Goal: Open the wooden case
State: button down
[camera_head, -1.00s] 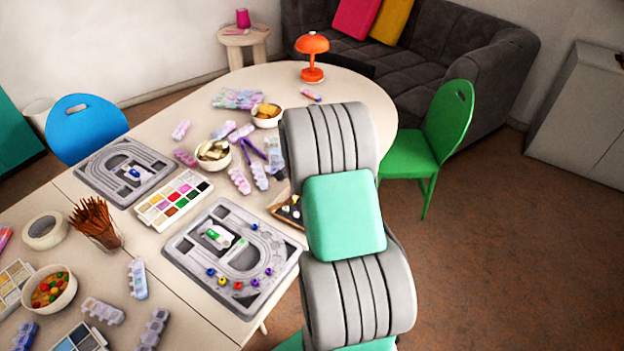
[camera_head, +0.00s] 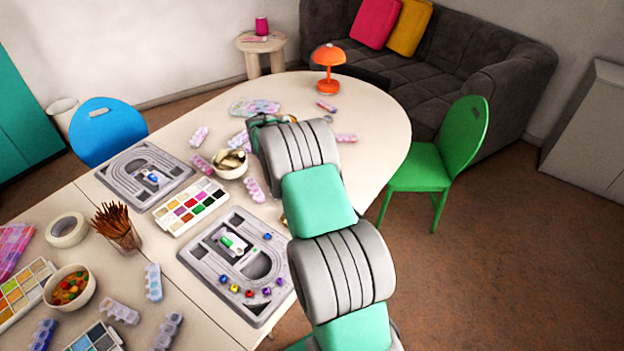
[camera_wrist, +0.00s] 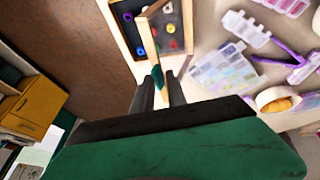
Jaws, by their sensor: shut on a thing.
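The wooden case (camera_wrist: 126,49) shows at the top of the wrist view, with a light wood rim and a dark inside holding several small coloured round pieces. A narrow wooden panel, which looks like its lid seen nearly edge-on (camera_wrist: 154,42), stands up across it. My gripper (camera_wrist: 158,82) is at the near end of this panel, shut on a small teal piece at its edge. Whether the fingers also touch the wood is hard to tell. In the head view my arm hides nearly all of the case and the fingers.
Bead boards (camera_head: 240,262), a paint palette (camera_head: 190,204) and a bowl (camera_head: 230,164) lie left of my arm. A green chair (camera_head: 440,160) stands at the right.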

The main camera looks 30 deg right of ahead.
jog(key=shift+s+a+f, duration=0.15)
jog(key=shift+s+f, duration=0.05)
jog(key=shift+f, duration=0.1)
jog(key=shift+w+a+r+g+p, duration=0.1)
jog(key=shift+w+r+g+p, duration=0.25)
jog(key=shift+p, duration=0.2)
jog(key=shift+w+a+f+g, duration=0.1)
jog(key=shift+w+a+g, duration=0.1)
jog(key=shift+w, duration=0.3)
jog(key=shift+w+a+f+g, duration=0.1)
jog(key=shift+w+g, duration=0.05)
jog(key=shift+w, duration=0.3)
jog(key=shift+w+a+r+g+h, duration=0.2)
jog(key=shift+w+r+g+h, duration=0.1)
jog(key=shift+w+g, duration=0.15)
jog(key=shift+w, duration=0.15)
